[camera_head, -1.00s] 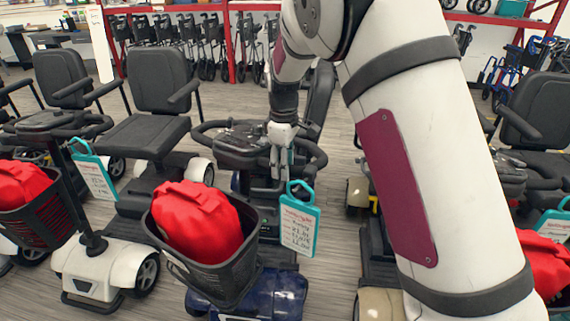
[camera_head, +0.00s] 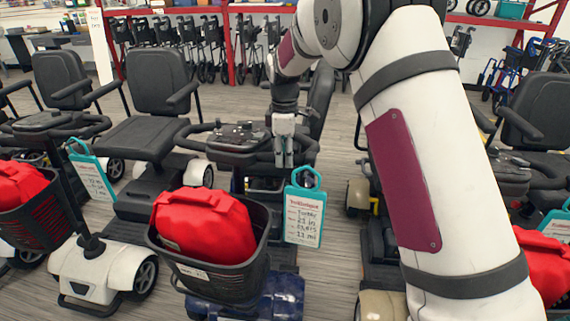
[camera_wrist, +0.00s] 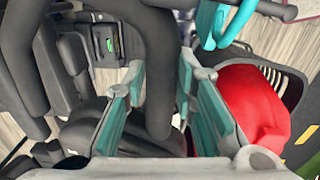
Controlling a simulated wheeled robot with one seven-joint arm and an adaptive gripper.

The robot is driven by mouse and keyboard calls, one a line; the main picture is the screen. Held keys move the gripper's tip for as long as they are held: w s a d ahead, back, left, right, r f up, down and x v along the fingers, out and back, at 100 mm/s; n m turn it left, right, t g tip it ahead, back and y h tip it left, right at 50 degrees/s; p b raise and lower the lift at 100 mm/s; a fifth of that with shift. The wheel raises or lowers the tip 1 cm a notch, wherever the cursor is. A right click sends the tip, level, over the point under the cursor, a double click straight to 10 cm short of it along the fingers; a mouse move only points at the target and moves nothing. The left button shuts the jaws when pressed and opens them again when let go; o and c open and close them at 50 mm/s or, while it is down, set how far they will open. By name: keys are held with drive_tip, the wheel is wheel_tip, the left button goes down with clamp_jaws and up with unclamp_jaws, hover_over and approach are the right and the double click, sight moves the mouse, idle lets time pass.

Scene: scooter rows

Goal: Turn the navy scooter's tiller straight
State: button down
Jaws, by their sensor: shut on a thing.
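The navy scooter (camera_head: 275,300) stands in the middle foreground of the head view, with a glossy dark blue front. Its tiller (camera_head: 238,137) has a black loop handlebar, close to square with the scooter. A black basket (camera_head: 220,279) with a red bag (camera_head: 202,226) hangs at the tiller's front. A teal-framed tag (camera_head: 304,218) hangs at its right side. My gripper (camera_head: 284,160) is at the right part of the handlebar. In the wrist view, the black handlebar bar (camera_wrist: 160,80) runs between the teal-padded fingers of my gripper (camera_wrist: 165,105), which is shut on it.
A white scooter (camera_head: 100,262) with its own basket stands close on the left. Another scooter (camera_head: 375,300) stands close on the right, partly hidden by my arm. Rollators (camera_head: 205,45) line the back under red shelving. Narrow strips of floor separate the scooters.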

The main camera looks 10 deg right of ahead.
drive_tip(key=w+n, duration=0.1)
drive_tip(key=w, duration=0.1)
drive_tip(key=shift+w, duration=0.3)
drive_tip(key=c, duration=1.3)
unclamp_jaws()
drive_tip(key=r, duration=1.2)
drive_tip(key=shift+s, duration=0.35)
drive_tip(key=shift+r, duration=0.1)
